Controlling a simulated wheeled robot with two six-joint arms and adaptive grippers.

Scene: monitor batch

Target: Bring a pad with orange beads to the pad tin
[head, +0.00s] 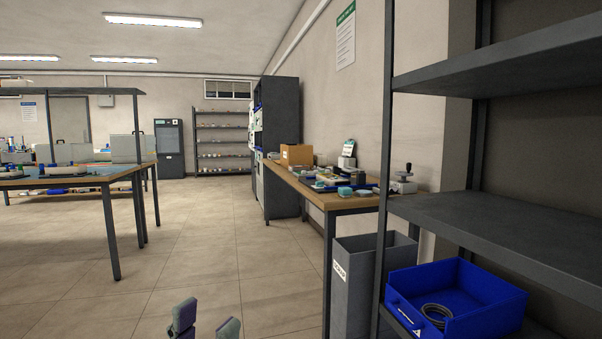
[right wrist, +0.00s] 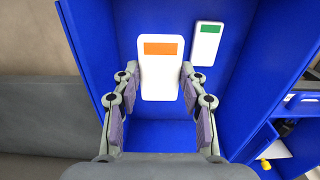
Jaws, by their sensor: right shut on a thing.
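In the right wrist view, my right gripper (right wrist: 159,82) is shut on a white, flat pad-like piece with an orange patch (right wrist: 160,78). The piece is in front of blue walls, and any beads are too small to make out. A similar white piece with a green patch (right wrist: 206,45) is just to its right, apart from the fingers. In the head view, my left gripper (head: 206,322) shows at the bottom edge with its two fingertips apart and nothing between them. My right gripper is not in the head view. I cannot pick out a pad tin in either view.
A wooden bench (head: 345,201) along the right wall holds several small items. A grey bin (head: 358,290) stands beside it. A dark shelf rack (head: 500,215) at the right holds a blue crate (head: 480,290) with a black coil. The floor (head: 215,235) is clear.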

